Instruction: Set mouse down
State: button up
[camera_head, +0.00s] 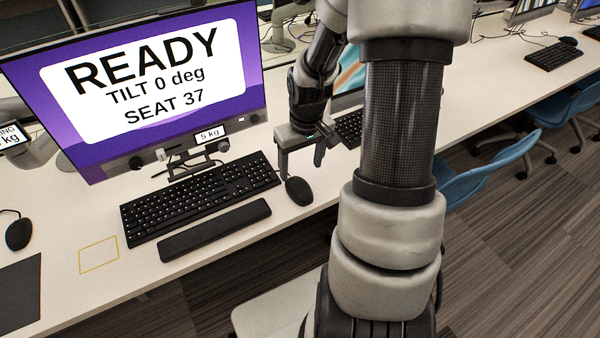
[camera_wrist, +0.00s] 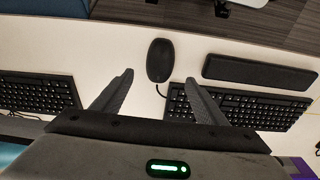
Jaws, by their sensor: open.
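A black mouse (camera_head: 299,191) lies on the white desk just right of the keyboard, near the desk's front edge. In the wrist view the mouse (camera_wrist: 160,60) lies beyond my fingertips, roughly centred between them, with its cable running back toward me. My gripper (camera_head: 302,170) is above the desk behind the mouse, fingers apart and pointing down. In the wrist view my gripper (camera_wrist: 160,77) is open with nothing between its fingers. The gripper does not appear to touch the mouse.
A black keyboard (camera_head: 195,200) and a wrist rest (camera_head: 215,230) lie left of the mouse. A monitor (camera_head: 140,90) reading READY stands behind. A yellow outlined square (camera_head: 99,254) marks bare desk at left. Another mouse (camera_head: 19,234) lies far left. A blue chair (camera_head: 490,170) is at right.

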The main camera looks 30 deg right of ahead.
jog(key=shift+s+r, duration=0.2)
jog(key=shift+r, duration=1.4)
